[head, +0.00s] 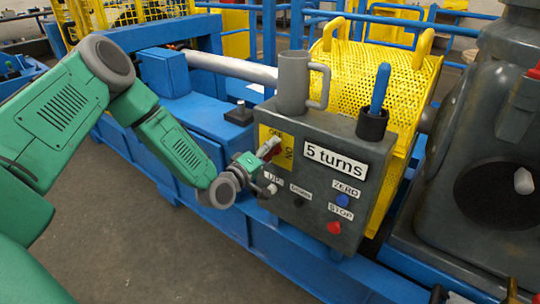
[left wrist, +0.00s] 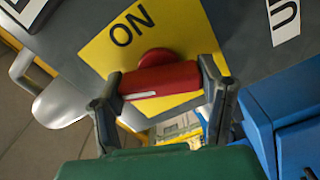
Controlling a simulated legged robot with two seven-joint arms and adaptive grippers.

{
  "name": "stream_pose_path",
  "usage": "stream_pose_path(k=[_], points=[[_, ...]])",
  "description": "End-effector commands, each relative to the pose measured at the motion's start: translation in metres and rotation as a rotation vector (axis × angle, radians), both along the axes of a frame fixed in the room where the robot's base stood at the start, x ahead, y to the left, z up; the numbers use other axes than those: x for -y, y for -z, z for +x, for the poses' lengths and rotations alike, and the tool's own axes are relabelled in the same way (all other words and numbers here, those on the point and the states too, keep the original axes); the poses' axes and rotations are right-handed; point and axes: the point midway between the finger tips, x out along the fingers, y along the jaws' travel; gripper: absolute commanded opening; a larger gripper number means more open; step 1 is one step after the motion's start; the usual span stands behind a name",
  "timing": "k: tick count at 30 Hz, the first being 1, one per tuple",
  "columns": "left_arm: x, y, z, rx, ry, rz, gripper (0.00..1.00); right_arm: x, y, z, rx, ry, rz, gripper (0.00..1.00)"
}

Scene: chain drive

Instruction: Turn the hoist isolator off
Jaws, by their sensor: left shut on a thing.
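The hoist isolator is a red rotary handle (left wrist: 160,80) on a yellow plate (left wrist: 185,25) marked ON in the left wrist view. The plate also shows at the left end of the grey control box (head: 360,200) in the head view. My left gripper (head: 264,156) is at the handle, with one finger at each end of its red bar. The bar lies nearly level across the left wrist picture, with a white mark near its left end. In the head view the gripper hides part of the handle and plate. My right gripper is not in view.
A grey mug (head: 294,85) and a dark cup with a blue handle (head: 379,90) stand on the box. A "5 turns" label (head: 335,158), a blue button (head: 343,200) and a red button (head: 334,227) are on its face. A yellow mesh guard (head: 375,70) is behind.

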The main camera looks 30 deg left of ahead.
Motion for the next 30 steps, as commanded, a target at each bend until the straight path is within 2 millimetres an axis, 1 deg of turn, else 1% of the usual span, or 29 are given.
stream_pose_path(k=[1, 6, 13, 21, 30], points=[[0.001, 0.010, -0.004, -0.024, 0.005, -0.041, 0.33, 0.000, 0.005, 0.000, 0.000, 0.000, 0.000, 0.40], [0.001, 0.011, -0.004, -0.035, 0.004, -0.175, 0.33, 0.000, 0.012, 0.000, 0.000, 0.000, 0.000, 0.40], [0.001, 0.010, -0.004, -0.047, 0.003, -0.306, 0.33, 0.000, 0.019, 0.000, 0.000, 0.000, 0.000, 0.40], [0.002, 0.010, -0.005, -0.055, 0.004, -0.380, 0.33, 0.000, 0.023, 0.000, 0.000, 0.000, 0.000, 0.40], [0.002, 0.010, -0.005, -0.056, 0.004, -0.393, 0.33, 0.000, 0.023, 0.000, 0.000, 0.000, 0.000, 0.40]])
